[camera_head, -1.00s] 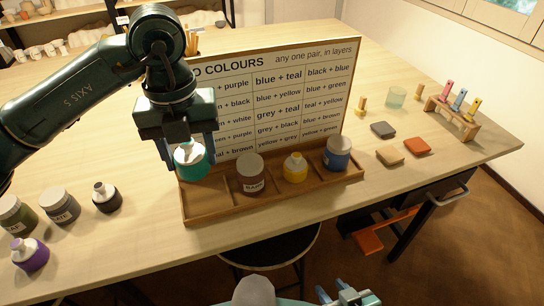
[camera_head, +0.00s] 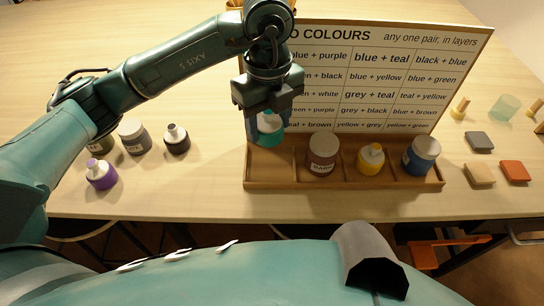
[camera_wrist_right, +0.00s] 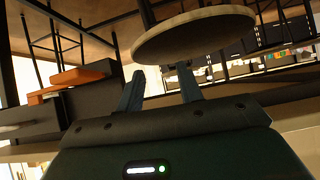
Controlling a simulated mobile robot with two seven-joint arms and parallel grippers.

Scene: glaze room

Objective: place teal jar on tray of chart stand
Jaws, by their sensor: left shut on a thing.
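The teal jar (camera_head: 270,139), with a white neck, is upright between the fingers of my left gripper (camera_head: 270,122). The gripper is shut on it from above. The jar is at the leftmost compartment of the wooden tray (camera_head: 330,186) on the chart stand (camera_head: 465,45). I cannot tell whether its base touches the tray floor. The other compartments hold a brown jar (camera_head: 322,155), a yellow jar (camera_head: 370,159) and a blue jar (camera_head: 421,155). My right gripper (camera_wrist_right: 160,70) is open and empty in the right wrist view, below the table by a stool.
A purple jar (camera_head: 101,174), a grey jar (camera_head: 134,136), a black jar (camera_head: 176,139) and a green jar stand left of the tray. Grey (camera_head: 479,142), tan (camera_head: 479,174) and orange (camera_head: 514,171) blocks lie to the right. The round stool seat (camera_wrist_right: 195,32) is close to my right gripper.

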